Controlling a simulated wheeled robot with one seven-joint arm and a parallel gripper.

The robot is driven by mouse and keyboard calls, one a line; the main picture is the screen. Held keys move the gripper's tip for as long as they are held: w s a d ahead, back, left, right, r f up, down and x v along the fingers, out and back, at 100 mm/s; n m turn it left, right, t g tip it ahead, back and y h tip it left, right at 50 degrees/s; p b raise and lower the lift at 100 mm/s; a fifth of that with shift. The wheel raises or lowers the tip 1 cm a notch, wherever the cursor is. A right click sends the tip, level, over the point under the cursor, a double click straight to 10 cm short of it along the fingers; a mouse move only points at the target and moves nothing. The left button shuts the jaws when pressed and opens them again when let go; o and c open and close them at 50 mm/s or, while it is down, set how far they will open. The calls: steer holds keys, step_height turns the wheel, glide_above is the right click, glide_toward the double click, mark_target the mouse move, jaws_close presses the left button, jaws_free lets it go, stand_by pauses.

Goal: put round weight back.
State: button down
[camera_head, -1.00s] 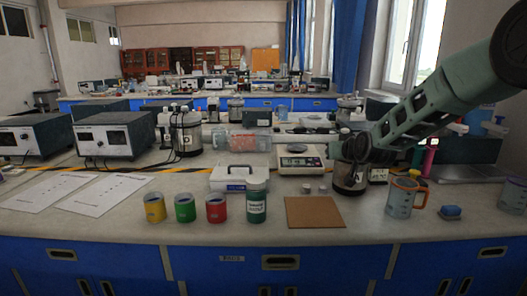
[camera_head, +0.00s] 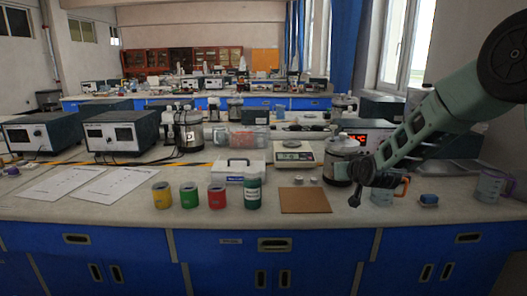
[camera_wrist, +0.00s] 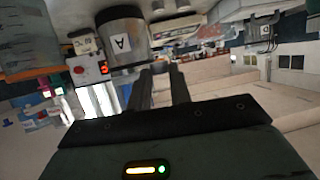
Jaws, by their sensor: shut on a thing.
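My gripper (camera_head: 355,198) is low over the front right of the bench, just right of the brown board (camera_head: 304,201). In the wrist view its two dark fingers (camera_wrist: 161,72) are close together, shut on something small. The held thing is hardly visible, so I cannot make out its shape; I take it for the round weight. Two small grey round pieces (camera_head: 306,180) stand on the bench behind the board. A white balance (camera_head: 294,165) stands behind them, and a white case with a handle (camera_head: 233,166) is to their left.
A steel and black vessel (camera_head: 338,168), labelled A in the wrist view (camera_wrist: 121,43), stands just behind my gripper. A beaker with an orange handle (camera_head: 382,194) and a blue block (camera_head: 429,199) are to the right. Red (camera_head: 217,196), green and yellow cans and a dark green jar (camera_head: 253,193) stand left.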

steer(key=shift+m+h, duration=0.3)
steer(key=s+d+f, duration=0.1)
steer(key=f, duration=0.1)
steer(key=s+d+f+p, duration=0.1)
steer(key=s+f, duration=0.1)
steer(key=s+d+f+p, duration=0.1)
steer(key=f, duration=0.2)
steer(key=shift+s+d+f, duration=0.1)
steer(key=shift+s+d, duration=0.2)
steer(key=shift+s, duration=0.1)
steer(key=s+d+f+p, duration=0.2)
steer(key=s, duration=0.8)
steer(key=s+d+f+m+h+p, duration=0.1)
steer(key=s+d+f+p, duration=0.2)
steer(key=s, duration=0.8)
steer(key=shift+w+f, duration=0.1)
